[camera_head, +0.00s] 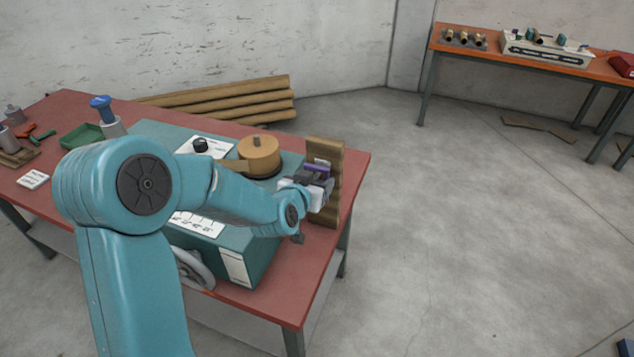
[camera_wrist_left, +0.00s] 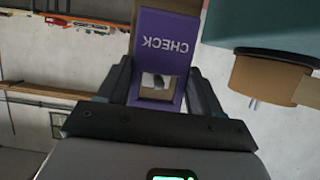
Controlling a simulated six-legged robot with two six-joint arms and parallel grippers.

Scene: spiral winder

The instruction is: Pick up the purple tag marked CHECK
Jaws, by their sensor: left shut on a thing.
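The purple CHECK tag (camera_wrist_left: 163,52) sits between the fingers of my left gripper (camera_wrist_left: 163,80) in the left wrist view, its lettering upside down. A square window shows in its lower part. In the head view the purple tag (camera_head: 316,167) is a small patch at the upright wooden board (camera_head: 327,200). My left gripper (camera_head: 314,183) is shut on it in front of that board. I cannot tell whether the tag still touches the board. My right gripper is not in view.
The teal winder machine (camera_head: 250,268) with a tan roll (camera_head: 259,155) stands on the red table (camera_head: 300,304), close to my left arm. A green tray (camera_head: 82,138) is at the left. An orange bench (camera_head: 480,50) stands at the back right. Open floor lies between.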

